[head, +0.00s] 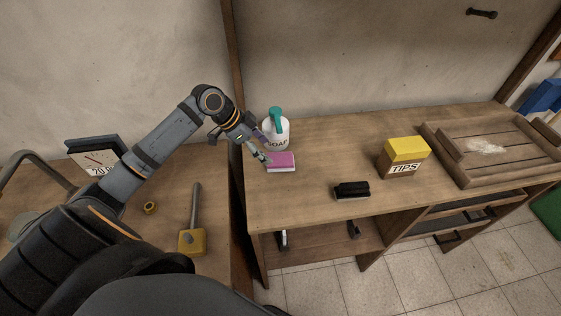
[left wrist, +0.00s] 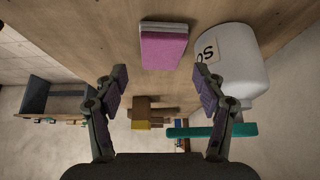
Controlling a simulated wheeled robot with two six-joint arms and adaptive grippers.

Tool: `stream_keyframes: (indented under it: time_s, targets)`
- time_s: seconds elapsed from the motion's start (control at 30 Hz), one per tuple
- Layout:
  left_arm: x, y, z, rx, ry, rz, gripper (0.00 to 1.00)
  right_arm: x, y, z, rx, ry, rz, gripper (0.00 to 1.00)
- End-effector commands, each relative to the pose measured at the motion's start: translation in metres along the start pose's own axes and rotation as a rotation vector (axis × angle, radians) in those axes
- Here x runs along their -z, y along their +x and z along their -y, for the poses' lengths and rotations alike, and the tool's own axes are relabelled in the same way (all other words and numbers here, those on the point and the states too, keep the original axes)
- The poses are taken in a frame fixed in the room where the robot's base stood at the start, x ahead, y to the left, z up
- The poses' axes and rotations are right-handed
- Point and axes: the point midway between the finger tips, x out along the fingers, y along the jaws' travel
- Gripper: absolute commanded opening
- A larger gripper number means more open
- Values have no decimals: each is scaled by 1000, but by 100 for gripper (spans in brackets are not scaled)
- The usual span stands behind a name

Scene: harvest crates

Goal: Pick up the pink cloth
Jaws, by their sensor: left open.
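The pink cloth (head: 281,158) is a flat pink block shape with a pale edge, lying on the wooden worktop near its left end. It also shows in the left wrist view (left wrist: 163,48), at the top centre beyond the fingers. My left gripper (head: 260,155) is at the cloth's left side in the head view. In the left wrist view the open fingers (left wrist: 159,82) are spread apart, with nothing between them. Whether a fingertip touches the cloth cannot be told. My right gripper is in neither view.
A white soap bottle (head: 275,134) with a teal pump stands close behind the cloth. A black brush (head: 351,190), a TIPS box (head: 404,167) and a wooden tray (head: 490,165) lie to the right. A mallet (head: 192,240) lies on the left table. The worktop before the cloth is clear.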

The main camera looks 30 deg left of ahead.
Motion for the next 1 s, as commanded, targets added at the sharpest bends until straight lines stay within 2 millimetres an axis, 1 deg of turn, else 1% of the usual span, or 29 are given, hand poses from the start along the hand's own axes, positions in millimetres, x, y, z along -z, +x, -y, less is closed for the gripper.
stream_keyframes:
  time_s: [0.1,0.37,0.57,0.6,0.7,0.93,0.97,1.0]
  targets:
    - [1,12,0,-2,-2,-3,70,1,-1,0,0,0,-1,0]
    - [1,19,0,-2,-2,0,70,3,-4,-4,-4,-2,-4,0]
    - [5,47,0,-5,-4,-3,70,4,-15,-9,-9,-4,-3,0]
    - [4,54,0,-4,-4,-3,70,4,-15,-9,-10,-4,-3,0]
    - [3,64,1,-2,-2,0,70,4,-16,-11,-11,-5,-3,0]
    - [2,68,1,0,1,2,70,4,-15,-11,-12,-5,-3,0]
    - [2,68,1,0,1,2,69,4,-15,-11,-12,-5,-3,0]
    - [2,68,1,0,0,2,63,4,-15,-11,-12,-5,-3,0]
